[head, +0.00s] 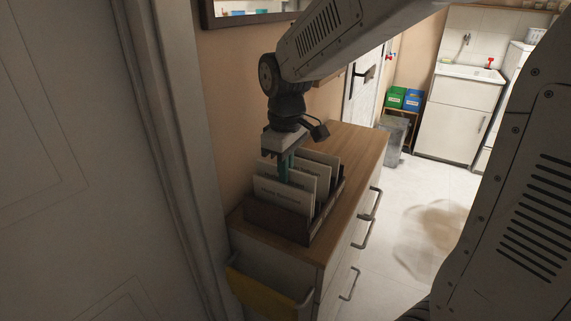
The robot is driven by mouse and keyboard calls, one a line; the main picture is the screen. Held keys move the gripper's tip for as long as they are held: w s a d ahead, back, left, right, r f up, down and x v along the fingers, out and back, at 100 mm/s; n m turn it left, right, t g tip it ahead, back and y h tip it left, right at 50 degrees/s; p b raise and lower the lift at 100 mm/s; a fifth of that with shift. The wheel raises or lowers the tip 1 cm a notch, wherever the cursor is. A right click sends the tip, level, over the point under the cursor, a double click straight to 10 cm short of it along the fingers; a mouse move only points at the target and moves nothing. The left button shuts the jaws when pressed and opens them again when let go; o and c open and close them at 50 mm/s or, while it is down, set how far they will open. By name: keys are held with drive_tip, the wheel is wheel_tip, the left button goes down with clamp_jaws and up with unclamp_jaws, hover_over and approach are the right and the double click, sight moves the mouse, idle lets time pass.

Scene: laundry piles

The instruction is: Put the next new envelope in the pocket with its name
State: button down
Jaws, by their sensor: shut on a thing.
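A dark organizer (277,221) with several slots stands on the wooden top of a white dresser. Pale envelopes or cards stand upright in it: a front one (283,197) with printed words too small to read surely, and others (322,160) behind it. My gripper (285,172) points straight down into the organizer, its green fingers just behind the front card. It is shut on a pale envelope among the cards. The fingertips and the lower part of the held envelope are hidden, so I cannot tell which pocket it is in.
The dresser top (357,143) is clear behind the organizer. Drawer handles (363,233) stick out on the right, and a yellow cloth (262,291) hangs at the near end. A wall and door frame are close on the left. Open floor (440,205) lies to the right.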

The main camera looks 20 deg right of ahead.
drive_tip(key=c, duration=1.5)
unclamp_jaws()
wheel_tip(320, 180, up, 8)
drive_tip(key=shift+f, duration=0.1)
